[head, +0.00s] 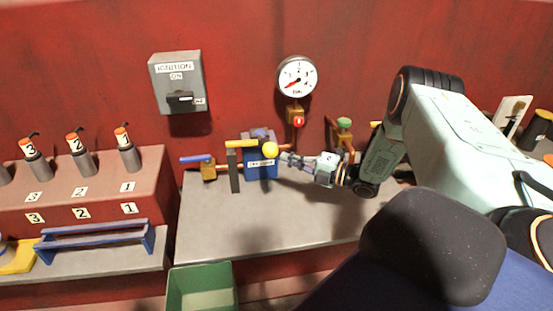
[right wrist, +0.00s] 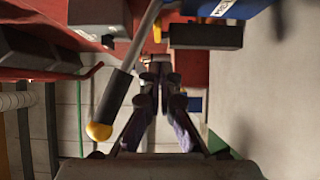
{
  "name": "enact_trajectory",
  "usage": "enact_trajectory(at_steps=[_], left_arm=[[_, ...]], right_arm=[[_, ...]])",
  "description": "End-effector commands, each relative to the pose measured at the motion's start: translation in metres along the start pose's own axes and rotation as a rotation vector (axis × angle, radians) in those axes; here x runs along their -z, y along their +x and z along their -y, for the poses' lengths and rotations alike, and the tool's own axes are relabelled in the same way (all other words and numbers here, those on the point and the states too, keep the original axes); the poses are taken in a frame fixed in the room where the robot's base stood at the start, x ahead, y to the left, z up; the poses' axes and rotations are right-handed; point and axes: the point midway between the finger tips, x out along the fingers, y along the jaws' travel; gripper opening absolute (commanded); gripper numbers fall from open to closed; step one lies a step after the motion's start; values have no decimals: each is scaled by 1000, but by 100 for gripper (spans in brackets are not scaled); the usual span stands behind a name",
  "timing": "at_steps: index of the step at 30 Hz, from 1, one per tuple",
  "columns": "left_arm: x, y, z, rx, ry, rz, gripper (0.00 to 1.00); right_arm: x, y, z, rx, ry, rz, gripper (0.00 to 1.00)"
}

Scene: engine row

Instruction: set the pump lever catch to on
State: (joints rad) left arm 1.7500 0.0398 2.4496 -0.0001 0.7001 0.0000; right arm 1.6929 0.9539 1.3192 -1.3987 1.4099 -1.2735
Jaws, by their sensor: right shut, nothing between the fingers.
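The blue pump (head: 262,171) stands on the grey ledge against the red wall, with a pale label on its front. A lever with a yellow ball end (head: 270,150) points out from it toward me. In the right wrist view the lever's dark grip and yellow ball (right wrist: 99,131) are left of the fingers. A dark post (head: 234,172) with a yellow bar (head: 241,143) across its top stands left of the pump; this may be the catch. My right gripper (head: 287,158) is shut and empty, just right of the ball. Contact is unclear. My left gripper is out of view.
A blue-handled valve (head: 197,159) is left of the post. A pressure gauge (head: 297,77) and a green-knobbed valve (head: 344,123) are on the right. The ignition box (head: 176,82) is above. A green bin (head: 200,288) is below; the ledge front (head: 225,225) is clear.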

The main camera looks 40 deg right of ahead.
Motion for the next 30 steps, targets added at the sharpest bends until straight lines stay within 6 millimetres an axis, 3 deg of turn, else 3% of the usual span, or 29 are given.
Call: enact_trajectory(at_steps=[5, 9, 12, 17, 23, 30], left_arm=[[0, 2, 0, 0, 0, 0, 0], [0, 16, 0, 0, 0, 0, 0], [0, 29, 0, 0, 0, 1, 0], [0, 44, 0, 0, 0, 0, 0], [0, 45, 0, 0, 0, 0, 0], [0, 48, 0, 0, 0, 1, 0]], right_arm=[[-6, -6, -8, -21, -8, 6, 0], [-22, -8, -34, -114, 4, 64, 0], [-22, -14, -44, -176, 58, 137, 0], [5, -16, -37, -185, 109, 233, 0], [58, -10, -9, -52, 83, 235, 0], [61, -5, 0, 0, -2, 226, 0]])
